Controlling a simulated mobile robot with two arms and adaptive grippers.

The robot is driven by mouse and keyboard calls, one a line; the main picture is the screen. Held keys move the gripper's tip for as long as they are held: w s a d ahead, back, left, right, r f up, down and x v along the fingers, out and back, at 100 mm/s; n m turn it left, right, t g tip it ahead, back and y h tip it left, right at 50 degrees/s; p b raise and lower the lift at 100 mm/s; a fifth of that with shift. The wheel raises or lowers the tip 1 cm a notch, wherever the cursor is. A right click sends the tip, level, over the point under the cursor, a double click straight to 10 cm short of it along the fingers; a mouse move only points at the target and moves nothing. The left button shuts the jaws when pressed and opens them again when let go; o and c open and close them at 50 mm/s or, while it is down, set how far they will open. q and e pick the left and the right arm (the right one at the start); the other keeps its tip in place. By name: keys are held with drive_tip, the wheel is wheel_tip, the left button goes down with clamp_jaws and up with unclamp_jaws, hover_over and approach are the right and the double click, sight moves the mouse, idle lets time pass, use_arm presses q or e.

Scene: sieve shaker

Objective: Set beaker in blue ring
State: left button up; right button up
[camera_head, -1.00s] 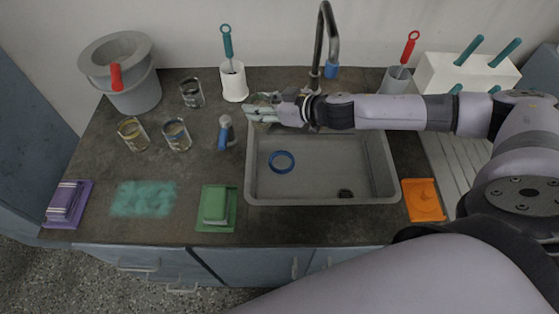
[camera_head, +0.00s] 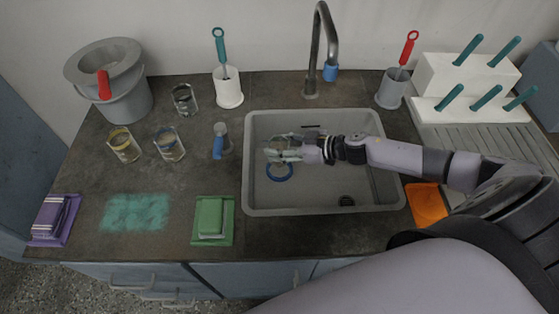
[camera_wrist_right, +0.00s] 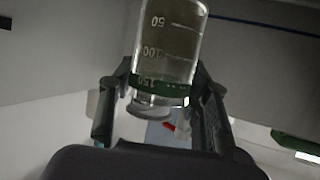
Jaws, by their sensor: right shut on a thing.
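My right gripper (camera_head: 282,150) is shut on a clear glass beaker, over the left part of the sink. In the right wrist view the beaker (camera_wrist_right: 165,45) shows between the two fingers, with volume marks and a green band (camera_wrist_right: 158,88). In the head view the beaker is small and hard to make out at the fingertips. The blue ring (camera_head: 280,177) lies on the sink floor; the gripper covers its upper edge in the picture. Whether the beaker touches anything below cannot be told. My left gripper is not in view.
The sink (camera_head: 325,211) has raised walls and a faucet (camera_head: 319,50) behind it. Several other glasses (camera_head: 168,145) stand left on the counter, near a blue-handled item (camera_head: 221,141).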

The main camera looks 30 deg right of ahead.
drive_tip(key=shift+f+b, duration=0.5)
drive_tip(key=shift+f, duration=2.05)
drive_tip(key=shift+f, duration=0.1)
drive_tip(key=shift+f, duration=0.1)
drive_tip(key=o, duration=1.3)
drive_tip(key=shift+c, duration=0.2)
drive_tip(key=shift+r, duration=0.25)
drive_tip(key=shift+s+d, duration=0.25)
drive_tip(key=v, duration=0.6)
drive_tip(key=shift+s+d+r, duration=0.2)
drive_tip(key=shift+s+r, duration=0.05)
drive_tip(key=shift+s, duration=0.05)
